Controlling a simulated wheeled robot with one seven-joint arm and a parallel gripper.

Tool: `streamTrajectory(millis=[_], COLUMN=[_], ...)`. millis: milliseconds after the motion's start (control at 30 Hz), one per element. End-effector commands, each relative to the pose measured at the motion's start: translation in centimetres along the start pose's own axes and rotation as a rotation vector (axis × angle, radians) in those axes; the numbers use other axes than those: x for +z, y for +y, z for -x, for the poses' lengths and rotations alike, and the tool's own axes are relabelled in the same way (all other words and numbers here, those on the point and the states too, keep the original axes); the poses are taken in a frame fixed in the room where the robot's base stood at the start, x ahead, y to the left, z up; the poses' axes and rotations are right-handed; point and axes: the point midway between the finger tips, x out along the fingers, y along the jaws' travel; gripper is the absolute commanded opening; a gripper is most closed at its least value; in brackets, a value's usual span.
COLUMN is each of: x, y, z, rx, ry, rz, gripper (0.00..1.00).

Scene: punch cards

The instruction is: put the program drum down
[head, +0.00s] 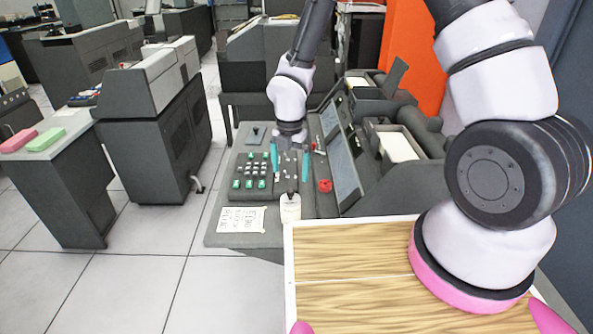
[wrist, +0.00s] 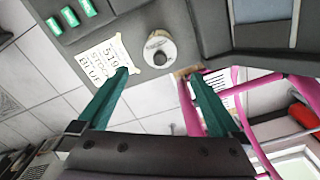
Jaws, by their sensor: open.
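The program drum (head: 290,209), a small whitish cylinder, stands upright on the grey keypunch desk (head: 228,233) near its front edge. It also shows in the wrist view (wrist: 159,52), with its round top and dark centre facing the camera. My gripper (head: 291,182), with teal fingers, is open over the desk, behind the drum in the head view. In the wrist view the drum lies beyond the gap between the fingertips (wrist: 157,75), with nothing held between them.
A paper note (head: 241,219) with writing lies left of the drum. A keypad with green keys (head: 250,172) and a red knob (head: 324,186) are nearby. A slanted panel (head: 343,165) rises on the right. My wooden-topped base fills the front.

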Motion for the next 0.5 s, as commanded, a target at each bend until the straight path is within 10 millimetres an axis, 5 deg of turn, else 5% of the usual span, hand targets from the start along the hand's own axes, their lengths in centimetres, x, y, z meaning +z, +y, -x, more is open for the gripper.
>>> streamTrajectory(millis=[267,367,500], x=[0.4,1.9,5.2], y=[-0.1,-0.7,-2.9], z=[1.0,3.4,9.8], rx=[0.003,0.018,0.069], ry=[-0.008,-0.036,-0.095], rz=[-0.028,-0.144,-0.482], gripper=[1.00,1.00,1.00])
